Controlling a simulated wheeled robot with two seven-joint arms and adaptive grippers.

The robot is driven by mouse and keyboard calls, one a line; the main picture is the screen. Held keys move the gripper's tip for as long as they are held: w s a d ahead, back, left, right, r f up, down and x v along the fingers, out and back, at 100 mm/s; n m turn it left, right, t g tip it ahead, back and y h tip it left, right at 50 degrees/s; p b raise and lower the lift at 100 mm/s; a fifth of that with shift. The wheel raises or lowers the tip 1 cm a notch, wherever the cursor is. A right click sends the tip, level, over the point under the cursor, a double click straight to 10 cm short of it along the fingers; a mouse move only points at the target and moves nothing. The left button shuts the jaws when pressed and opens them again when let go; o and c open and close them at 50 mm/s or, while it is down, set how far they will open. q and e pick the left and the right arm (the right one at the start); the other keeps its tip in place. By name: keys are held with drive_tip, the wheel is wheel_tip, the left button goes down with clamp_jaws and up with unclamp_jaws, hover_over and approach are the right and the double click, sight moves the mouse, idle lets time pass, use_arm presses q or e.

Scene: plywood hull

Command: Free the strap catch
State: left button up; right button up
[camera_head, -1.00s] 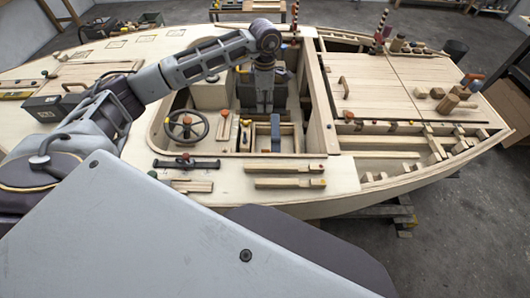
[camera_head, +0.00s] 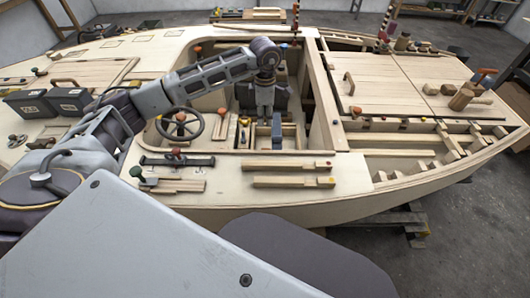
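I cannot pick out the strap catch for certain in the head view. My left arm reaches in from the left over the plywood hull (camera_head: 230,198). Its gripper (camera_head: 264,116) points down into the open cockpit, in front of a dark seat-like block and just behind a small blue part (camera_head: 276,130). The fingers are small and dark here, so I cannot tell whether they are open or shut, or whether they touch anything. The gripper and forearm hide part of the cockpit. My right gripper is not in view.
A steering wheel (camera_head: 180,125) stands left of the gripper. A dark bar (camera_head: 178,161) and wooden strips (camera_head: 290,182) lie on the near deck. Black boxes (camera_head: 70,101) sit at the left. A handled hatch (camera_head: 390,90) and several loose wooden pieces are at the right.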

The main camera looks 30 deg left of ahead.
use_arm(q)
drive_tip(key=shift+f+b, duration=1.35)
drive_tip(key=shift+f, duration=0.35)
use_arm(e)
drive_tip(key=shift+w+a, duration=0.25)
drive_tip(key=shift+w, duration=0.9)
use_arm(q)
wheel_tip(320, 180, down, 13)
drive_tip(key=shift+r+b, duration=0.1)
drive_tip(key=shift+b, duration=0.55)
drive_tip(key=shift+f, duration=0.45)
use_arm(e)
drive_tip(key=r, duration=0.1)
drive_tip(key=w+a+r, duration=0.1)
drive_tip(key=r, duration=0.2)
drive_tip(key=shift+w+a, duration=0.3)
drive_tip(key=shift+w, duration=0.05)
use_arm(q)
drive_tip(key=shift+c, duration=0.2)
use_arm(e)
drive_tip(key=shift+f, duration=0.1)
use_arm(q)
clamp_jaws()
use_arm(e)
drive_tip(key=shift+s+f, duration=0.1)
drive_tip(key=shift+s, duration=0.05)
